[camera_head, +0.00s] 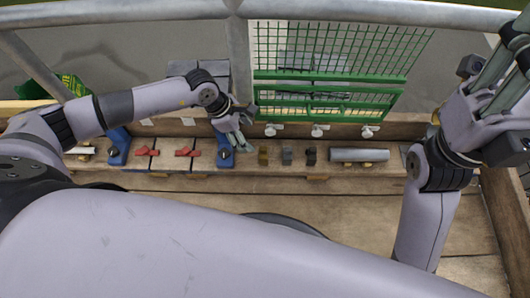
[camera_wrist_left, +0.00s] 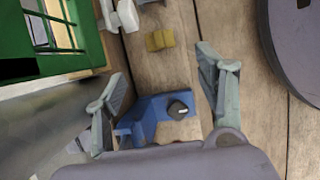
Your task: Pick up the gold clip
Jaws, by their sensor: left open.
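The gold clip (camera_head: 263,155) lies on the wooden shelf just right of my left gripper (camera_head: 241,140) in the head view. In the left wrist view the gold clip (camera_wrist_left: 160,39) lies on the planks beyond the fingertips. My left gripper (camera_wrist_left: 161,68) is open, with its two fingers wide apart and nothing between them. It hangs over the blue tool (camera_wrist_left: 155,117), and the clip is apart from both fingers. My right gripper (camera_head: 508,62) is raised at the upper right, partly cut off by the picture edge; its opening is unclear.
A grey clip (camera_head: 287,156) and a dark clip (camera_head: 310,156) lie right of the gold clip, then a grey cylinder (camera_head: 360,155). Red clips (camera_head: 187,151) and another blue tool (camera_head: 118,146) lie left. White hooks (camera_head: 319,131) and a green mesh (camera_head: 340,50) stand behind.

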